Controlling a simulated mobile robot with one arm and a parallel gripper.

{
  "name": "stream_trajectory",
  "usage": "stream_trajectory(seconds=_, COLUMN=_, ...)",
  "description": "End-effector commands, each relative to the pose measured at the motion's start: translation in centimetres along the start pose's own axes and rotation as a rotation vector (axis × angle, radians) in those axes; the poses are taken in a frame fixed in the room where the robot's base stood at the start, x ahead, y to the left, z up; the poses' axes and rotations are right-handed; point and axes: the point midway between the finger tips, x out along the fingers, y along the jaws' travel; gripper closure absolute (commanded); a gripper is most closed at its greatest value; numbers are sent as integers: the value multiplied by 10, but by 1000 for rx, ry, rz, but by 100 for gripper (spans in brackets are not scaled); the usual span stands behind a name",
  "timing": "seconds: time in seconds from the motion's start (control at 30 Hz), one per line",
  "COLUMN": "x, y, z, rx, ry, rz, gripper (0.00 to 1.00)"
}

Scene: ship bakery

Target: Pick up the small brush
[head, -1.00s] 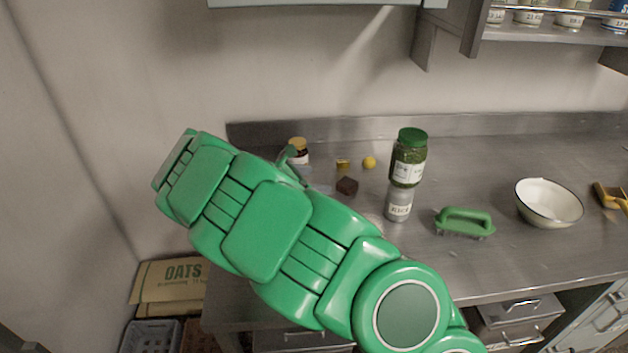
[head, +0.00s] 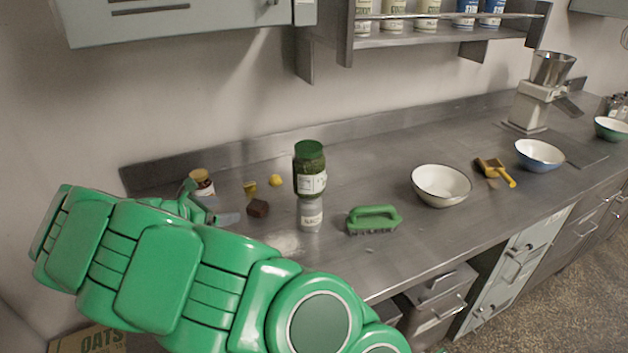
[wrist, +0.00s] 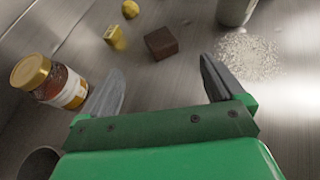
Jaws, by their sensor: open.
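The small brush (head: 373,219) is green with a loop handle and dark bristles. In the head view one finger of my gripper (head: 226,218) shows left of the brown block, and my arm hides much of the rest. The gripper is well left of the brush, with the jars between them.
A brown block (head: 258,208), a yellow ball (head: 275,180), a small yellow item (head: 250,188) and a gold-lidded jar (wrist: 49,81) are near my gripper. A white bowl (head: 441,186) and yellow scoop (head: 495,172) lie right of the brush.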

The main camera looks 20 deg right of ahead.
Motion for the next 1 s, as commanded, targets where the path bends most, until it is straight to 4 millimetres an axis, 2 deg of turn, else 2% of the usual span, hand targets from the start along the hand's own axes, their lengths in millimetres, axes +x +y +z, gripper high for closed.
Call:
stream_trajectory(seconds=0.33, x=0, y=0, z=0, rx=0, ry=0, rz=0, gripper=5)
stream_trajectory(seconds=0.37, x=0, y=0, z=0, rx=0, ry=0, rz=0, gripper=0)
stream_trajectory(seconds=0.67, x=3, y=1, z=3, rx=14, ry=10, rz=-4, gripper=0)
stream_trajectory(seconds=0.87, x=30, y=6, z=28, rx=141, ry=92, rz=-34, gripper=0)
stream_trajectory(seconds=1.0, x=63, y=10, z=59, rx=293, ry=175, rz=-69, gripper=0)
